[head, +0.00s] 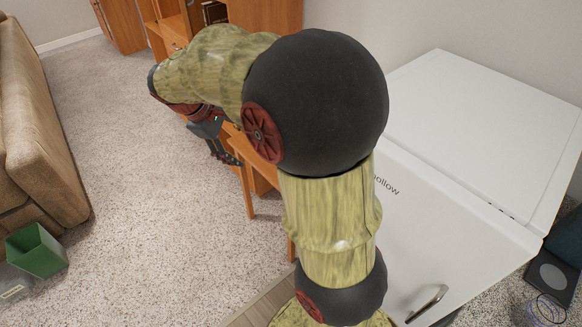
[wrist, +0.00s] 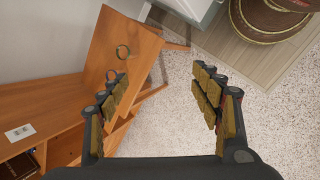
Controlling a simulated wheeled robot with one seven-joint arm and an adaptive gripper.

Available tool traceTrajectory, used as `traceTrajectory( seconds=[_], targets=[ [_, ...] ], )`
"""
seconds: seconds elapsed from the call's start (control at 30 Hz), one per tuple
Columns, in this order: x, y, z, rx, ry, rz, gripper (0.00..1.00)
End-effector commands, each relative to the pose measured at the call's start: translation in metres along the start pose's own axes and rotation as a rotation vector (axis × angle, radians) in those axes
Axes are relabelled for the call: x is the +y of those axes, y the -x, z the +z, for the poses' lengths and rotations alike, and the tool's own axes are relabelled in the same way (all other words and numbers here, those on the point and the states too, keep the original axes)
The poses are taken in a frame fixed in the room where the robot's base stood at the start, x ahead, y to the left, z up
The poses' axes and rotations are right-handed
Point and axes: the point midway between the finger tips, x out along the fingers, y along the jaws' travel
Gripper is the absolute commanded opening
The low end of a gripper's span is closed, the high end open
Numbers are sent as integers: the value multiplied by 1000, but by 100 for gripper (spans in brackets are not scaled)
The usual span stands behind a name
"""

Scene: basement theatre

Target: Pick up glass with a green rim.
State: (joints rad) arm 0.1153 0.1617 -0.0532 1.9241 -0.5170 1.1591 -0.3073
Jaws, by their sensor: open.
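The glass is up and left of the gap, near the left finger. In the head view my gripper (head: 222,150) hangs beside the desk, and my arm hides most of the desk and the glass.
A white fridge-like box (head: 470,120) stands to the right in the head view. A brown sofa (head: 35,130) and a green bin (head: 37,250) are at the left. A wooden cabinet (head: 265,15) stands behind my arm. The carpet (head: 150,210) between is clear.

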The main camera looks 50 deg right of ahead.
Motion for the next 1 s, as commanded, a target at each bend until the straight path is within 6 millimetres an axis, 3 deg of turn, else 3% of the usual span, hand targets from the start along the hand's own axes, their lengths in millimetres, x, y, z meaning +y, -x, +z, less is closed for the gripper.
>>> traceTrajectory(
  seconds=[0.03, 0.27, 0.5, 0.73, 1.0],
  targets=[
    [9, -18, -10, -40, 29, 7, 65],
    [50, -83, -44, -201, 163, 52, 65],
    [84, -162, -75, -368, 304, 85, 65],
    [105, -248, -97, -529, 440, 106, 65],
    [114, -352, -112, -711, 597, 121, 65]
  ],
)
